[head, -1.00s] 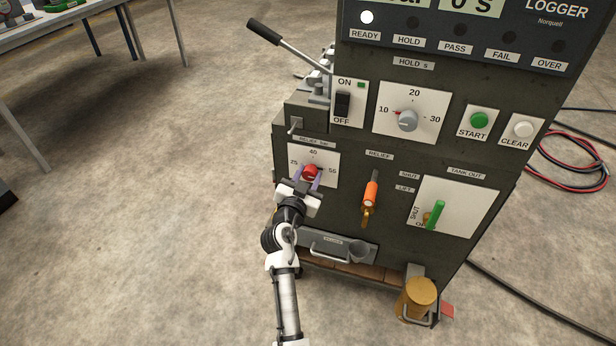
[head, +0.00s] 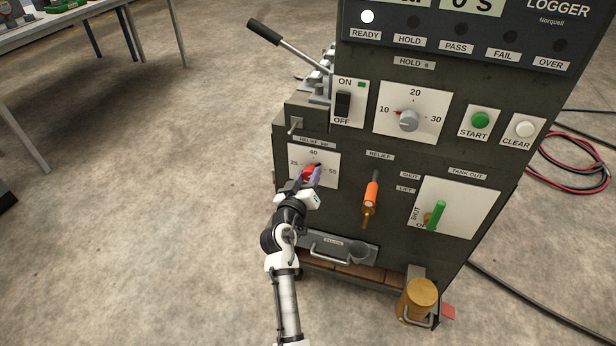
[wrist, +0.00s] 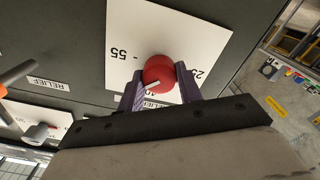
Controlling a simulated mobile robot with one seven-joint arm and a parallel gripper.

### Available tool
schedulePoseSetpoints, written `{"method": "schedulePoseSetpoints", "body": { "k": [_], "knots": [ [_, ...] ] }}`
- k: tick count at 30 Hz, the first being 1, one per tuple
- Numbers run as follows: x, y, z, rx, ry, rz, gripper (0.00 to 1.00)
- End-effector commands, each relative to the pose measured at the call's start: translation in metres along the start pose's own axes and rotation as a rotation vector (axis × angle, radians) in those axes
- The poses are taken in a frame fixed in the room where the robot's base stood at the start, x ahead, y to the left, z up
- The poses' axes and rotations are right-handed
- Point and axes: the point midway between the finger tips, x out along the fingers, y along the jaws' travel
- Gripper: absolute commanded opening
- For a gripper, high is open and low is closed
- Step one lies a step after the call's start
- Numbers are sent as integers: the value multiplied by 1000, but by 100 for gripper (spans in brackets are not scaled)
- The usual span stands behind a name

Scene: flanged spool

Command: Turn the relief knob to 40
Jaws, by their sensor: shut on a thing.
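The red relief knob (head: 309,172) sits on a white plate (head: 328,181) marked 25, 40 and 55, on the front of the dark cabinet. My gripper (head: 308,177) is shut on the knob, with its purple fingers on either side. The wrist view shows the red knob (wrist: 158,72) between the two fingers (wrist: 160,88), against the plate (wrist: 122,30). There, a white mark on the knob points down and slightly left, close to the partly hidden 40 label. The mark is hard to read in the head view.
To the right of the knob is an orange-handled relief lever (head: 371,195), then a green tank-out lever (head: 437,214). The hold dial (head: 409,121) and a toggle switch (head: 295,125) are above. A drawer handle (head: 330,254) is below.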

Motion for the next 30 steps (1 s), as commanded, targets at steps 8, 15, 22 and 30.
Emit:
{"method": "schedulePoseSetpoints", "body": {
  "k": [8, 15, 22, 30],
  "knots": [
    [0, 0, -1, -263, -2, -1, 12],
    [0, 0, 0, -481, -3, -1, 12],
    [0, 0, 0, -647, -1, -1, 12],
    [0, -1, 0, -764, -1, -1, 12]
  ]
}}
